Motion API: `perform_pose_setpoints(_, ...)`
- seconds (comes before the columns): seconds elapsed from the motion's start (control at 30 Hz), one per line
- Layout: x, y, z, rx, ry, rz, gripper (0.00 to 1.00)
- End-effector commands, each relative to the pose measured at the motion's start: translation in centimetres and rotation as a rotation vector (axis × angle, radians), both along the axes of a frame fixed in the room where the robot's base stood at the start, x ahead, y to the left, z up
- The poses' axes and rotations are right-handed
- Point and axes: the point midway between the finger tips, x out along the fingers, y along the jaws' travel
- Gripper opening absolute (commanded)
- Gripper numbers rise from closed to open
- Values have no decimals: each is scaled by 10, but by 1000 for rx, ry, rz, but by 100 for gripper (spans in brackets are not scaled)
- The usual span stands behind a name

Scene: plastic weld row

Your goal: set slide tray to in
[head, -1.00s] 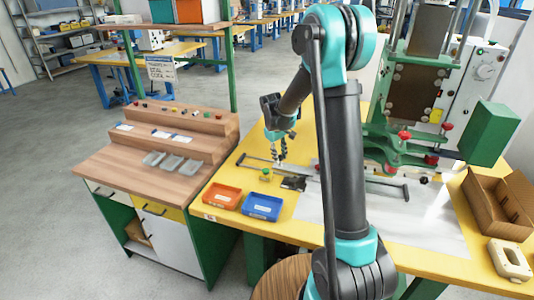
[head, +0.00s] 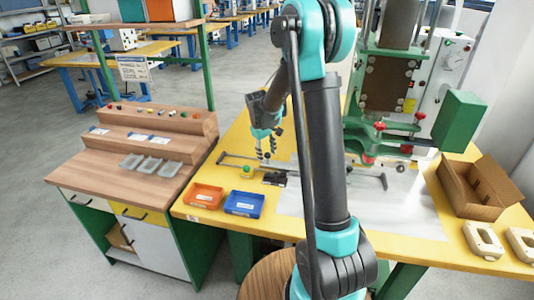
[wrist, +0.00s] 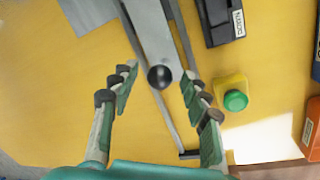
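The slide tray shows in the wrist view as a narrow grey metal strip (wrist: 157,32) between rails, with a round black knob (wrist: 159,77) at its near end. In the head view, its rail frame (head: 368,181) lies on the yellow table in front of the green press. My gripper (wrist: 158,76) is open, with one finger on each side of the knob and a gap to each. In the head view, my gripper (head: 265,151) points down over the left end of the rails. My arm hides part of the tray there.
A yellow box with a green button (wrist: 235,100) stands close to the right finger, near a black labelled device (wrist: 222,20). An orange bin (head: 203,196) and a blue bin (head: 244,204) sit at the front edge. A cardboard box (head: 480,188) stands at the right.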

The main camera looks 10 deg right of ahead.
Motion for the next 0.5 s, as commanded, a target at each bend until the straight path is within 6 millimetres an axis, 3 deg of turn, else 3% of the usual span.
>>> perform_pose_setpoints(0.27, -1, 1, 6, 0, 0, 0, 46)
perform_pose_setpoints(0.5, -5, 8, 46, 0, 0, 0, 46)
